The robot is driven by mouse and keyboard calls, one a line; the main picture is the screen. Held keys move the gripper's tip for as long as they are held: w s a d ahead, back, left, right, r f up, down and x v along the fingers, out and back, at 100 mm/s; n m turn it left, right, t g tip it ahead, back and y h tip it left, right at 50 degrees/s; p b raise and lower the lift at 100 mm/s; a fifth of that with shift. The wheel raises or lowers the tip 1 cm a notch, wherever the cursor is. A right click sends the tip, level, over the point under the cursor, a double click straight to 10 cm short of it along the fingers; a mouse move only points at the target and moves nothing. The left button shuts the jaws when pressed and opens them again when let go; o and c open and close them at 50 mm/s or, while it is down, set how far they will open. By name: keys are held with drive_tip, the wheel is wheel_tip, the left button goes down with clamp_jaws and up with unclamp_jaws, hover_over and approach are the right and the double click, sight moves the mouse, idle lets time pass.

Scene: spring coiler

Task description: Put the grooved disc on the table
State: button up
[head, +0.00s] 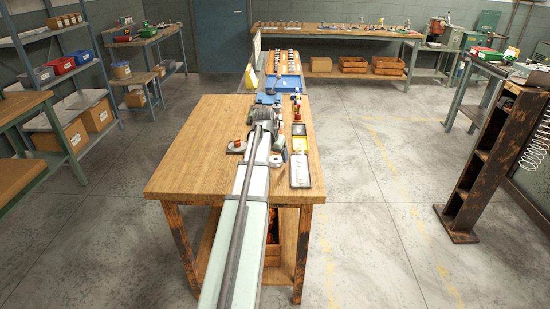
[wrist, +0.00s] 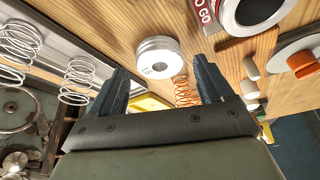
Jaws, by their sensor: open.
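A pale metal disc with a groove round its rim (wrist: 160,57), which looks like the grooved disc, shows in the wrist view against the wooden table top (wrist: 135,20). My gripper (wrist: 161,82) is open, with its two dark blue fingers apart. The disc appears between and beyond the fingertips, with no visible contact. I cannot tell how far away it is.
In the wrist view, an orange spring (wrist: 185,92) shows near the right finger, and pale coil springs (wrist: 78,80) lie at left. A ring marked NO GO (wrist: 255,14) is at upper right. In the head view a long machine bed (head: 246,200) crosses the table; its left front is clear.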

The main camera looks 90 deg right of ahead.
drive_tip(key=v, duration=1)
drive_tip(key=shift+r, duration=0.2)
drive_tip(key=shift+w+a, duration=0.1)
drive_tip(key=shift+a, duration=0.05)
